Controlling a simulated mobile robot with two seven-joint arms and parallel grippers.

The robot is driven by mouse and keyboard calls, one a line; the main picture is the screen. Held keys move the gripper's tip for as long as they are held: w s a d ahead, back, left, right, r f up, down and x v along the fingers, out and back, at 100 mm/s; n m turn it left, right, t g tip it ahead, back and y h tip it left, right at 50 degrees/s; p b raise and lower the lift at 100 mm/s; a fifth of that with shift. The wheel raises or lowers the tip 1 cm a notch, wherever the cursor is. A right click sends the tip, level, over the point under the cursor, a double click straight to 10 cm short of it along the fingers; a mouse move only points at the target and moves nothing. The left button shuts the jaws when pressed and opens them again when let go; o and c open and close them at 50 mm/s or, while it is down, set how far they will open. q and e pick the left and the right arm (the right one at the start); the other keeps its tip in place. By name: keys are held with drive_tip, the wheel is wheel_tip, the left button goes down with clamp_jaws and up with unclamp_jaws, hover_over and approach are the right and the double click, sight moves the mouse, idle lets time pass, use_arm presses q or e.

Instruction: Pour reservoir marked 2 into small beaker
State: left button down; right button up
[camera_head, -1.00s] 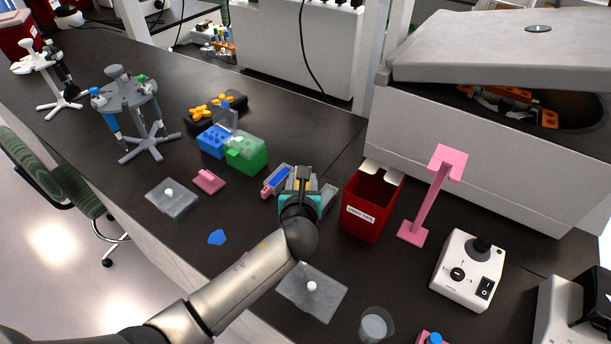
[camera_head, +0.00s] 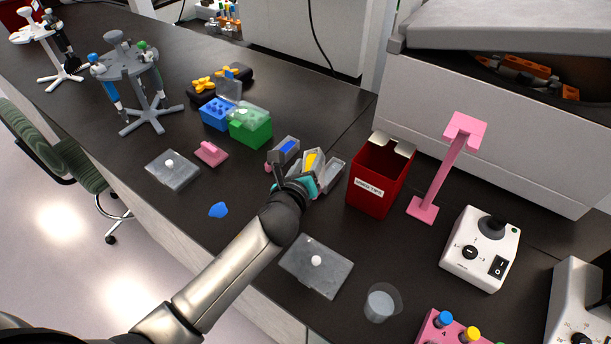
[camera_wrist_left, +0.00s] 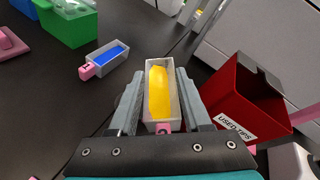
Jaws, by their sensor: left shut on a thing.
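My left gripper (camera_head: 292,186) is shut on the reservoir (camera_head: 313,160) with yellow liquid. In the left wrist view the yellow-filled reservoir (camera_wrist_left: 160,88) sits between both fingers (camera_wrist_left: 158,106), and its pink tab, partly hidden, carries what looks like a 2. In the head view it is between the blue-filled reservoir and a grey one; I cannot tell whether it touches the bench. The small beaker (camera_head: 382,303), a clear cup with pale contents, stands at the front, below and right of the gripper, well apart from it. My right gripper is not in view.
The blue-filled reservoir (camera_head: 287,150) marked 1 and a greyish reservoir (camera_head: 331,174) flank the held one. A red used-tips bin (camera_head: 378,184) and pink stand (camera_head: 424,209) are to the right. A grey lidded plate (camera_head: 316,268) lies left of the beaker.

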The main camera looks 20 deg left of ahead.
use_arm(q)
drive_tip(key=shift+a+n+t+h, duration=0.15)
drive_tip(key=shift+n+t+h, duration=0.15)
drive_tip(key=shift+n+h, duration=0.35)
drive_tip(key=shift+s+f, duration=0.1)
drive_tip(key=shift+a+f+n+b, duration=0.1)
drive_tip(key=shift+a+n+b, duration=0.05)
drive_tip(key=shift+n+b, duration=0.3)
drive_tip(key=shift+a+n+h, duration=0.15)
drive_tip(key=shift+n+h, duration=0.1)
drive_tip(key=shift+n, duration=0.25)
drive_tip(key=shift+b, duration=0.35)
drive_tip(key=shift+a+f+n+t, duration=0.1)
drive_tip(key=shift+a+n+t, duration=0.05)
drive_tip(key=shift+n+t, duration=0.2)
